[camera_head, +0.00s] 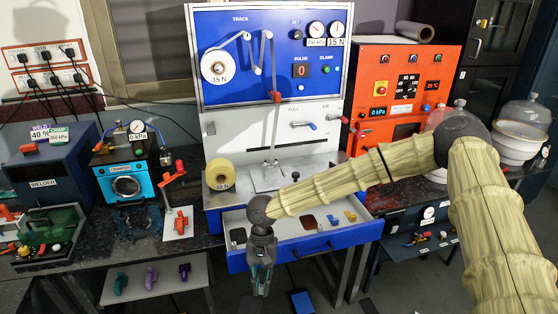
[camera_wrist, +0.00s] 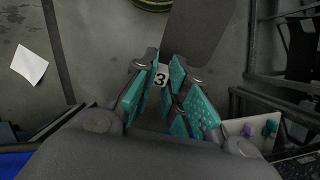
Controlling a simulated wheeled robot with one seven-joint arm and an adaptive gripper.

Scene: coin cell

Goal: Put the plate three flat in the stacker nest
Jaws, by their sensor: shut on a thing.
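My gripper (camera_head: 261,284) hangs low in front of the open drawer of the blue-and-white stacker (camera_head: 222,132), pointing down. In the wrist view its teal-padded fingers (camera_wrist: 163,78) are shut on plate three (camera_wrist: 203,30). A white label with a black 3 shows between the fingers, and the dark grey plate extends beyond them toward the top of the picture. A flat metal piece (camera_head: 268,181), which looks like the stacker nest, sits on the stacker's deck, well above and behind my gripper.
The open drawer (camera_head: 343,236) sticks out under the deck and holds small blue and yellow parts. A yellow roll (camera_head: 219,174) stands left of the metal piece. An orange oven (camera_head: 403,88) is to the right. A shelf (camera_head: 155,283) with colored clips is low at left.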

